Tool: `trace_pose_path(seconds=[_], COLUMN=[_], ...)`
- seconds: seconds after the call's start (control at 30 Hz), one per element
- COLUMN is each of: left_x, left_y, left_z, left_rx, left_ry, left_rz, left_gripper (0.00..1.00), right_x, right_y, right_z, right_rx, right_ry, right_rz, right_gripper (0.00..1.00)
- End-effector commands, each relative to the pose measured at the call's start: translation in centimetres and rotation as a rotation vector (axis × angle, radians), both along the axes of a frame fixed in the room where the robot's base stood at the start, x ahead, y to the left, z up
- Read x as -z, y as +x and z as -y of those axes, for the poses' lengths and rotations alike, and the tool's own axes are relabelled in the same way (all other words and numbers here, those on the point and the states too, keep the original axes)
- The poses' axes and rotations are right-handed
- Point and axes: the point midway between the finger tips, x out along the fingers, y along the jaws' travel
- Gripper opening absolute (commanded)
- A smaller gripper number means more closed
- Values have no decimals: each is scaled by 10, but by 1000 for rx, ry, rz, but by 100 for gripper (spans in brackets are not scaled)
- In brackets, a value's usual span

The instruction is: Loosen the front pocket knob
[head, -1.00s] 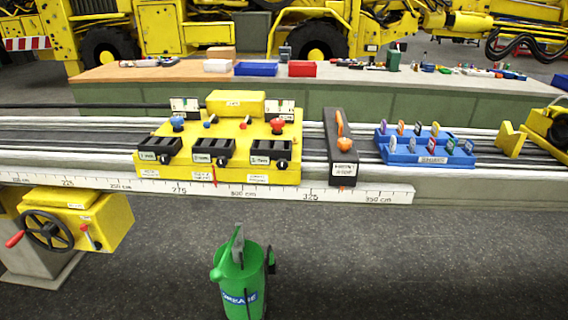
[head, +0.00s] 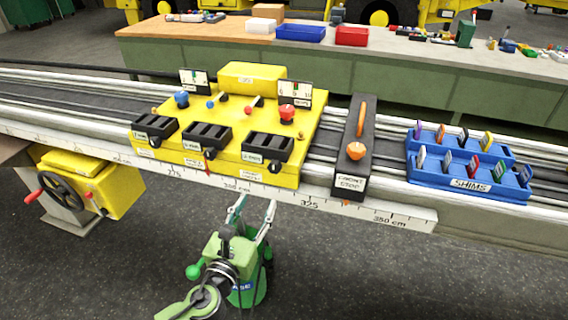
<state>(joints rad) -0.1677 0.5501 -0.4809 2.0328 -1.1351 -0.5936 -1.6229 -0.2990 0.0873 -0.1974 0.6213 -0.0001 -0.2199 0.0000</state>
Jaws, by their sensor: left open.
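A yellow station (head: 225,110) on the rail carries a row of black open pockets, each with a small black knob low at its front. A blue knob (head: 181,98) and a red knob (head: 287,113) are on its top, near two small gauges. To its right is the black front stop block (head: 352,165), with an orange knob (head: 356,150) and an orange lever (head: 361,117). I cannot tell which is the front pocket knob. My left gripper (head: 255,205) is open and empty, below and in front of the rail's ruler edge, touching none of the knobs. My right gripper does not show.
A blue shims tray (head: 470,188) sits right of the stop block. A handwheel (head: 62,190) on a yellow box is at left. A workbench (head: 400,85) runs behind the rail.

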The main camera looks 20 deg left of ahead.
Motion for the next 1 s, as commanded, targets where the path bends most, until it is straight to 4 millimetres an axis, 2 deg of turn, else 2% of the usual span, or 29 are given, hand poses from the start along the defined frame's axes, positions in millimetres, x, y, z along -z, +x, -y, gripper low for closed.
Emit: trace_pose_path(seconds=[0.17, 0.3, 0.6, 0.8, 1.0], left_x=[-4, -5, -2, -1, 0], left_y=[19, 48, 109, 131, 137], left_z=[1, 2, 4, 5, 5], left_rx=[0, -1, -1, 0, 0], left_ry=[8, 5, 2, 3, 2], left_rz=[6, 6, 3, 2, 1], left_gripper=[44, 44, 44, 44, 44], right_x=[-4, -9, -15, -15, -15], right_y=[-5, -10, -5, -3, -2], right_z=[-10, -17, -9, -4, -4], right_rx=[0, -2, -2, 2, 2], right_ry=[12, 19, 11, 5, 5], right_rz=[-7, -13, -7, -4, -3], right_gripper=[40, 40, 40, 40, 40])
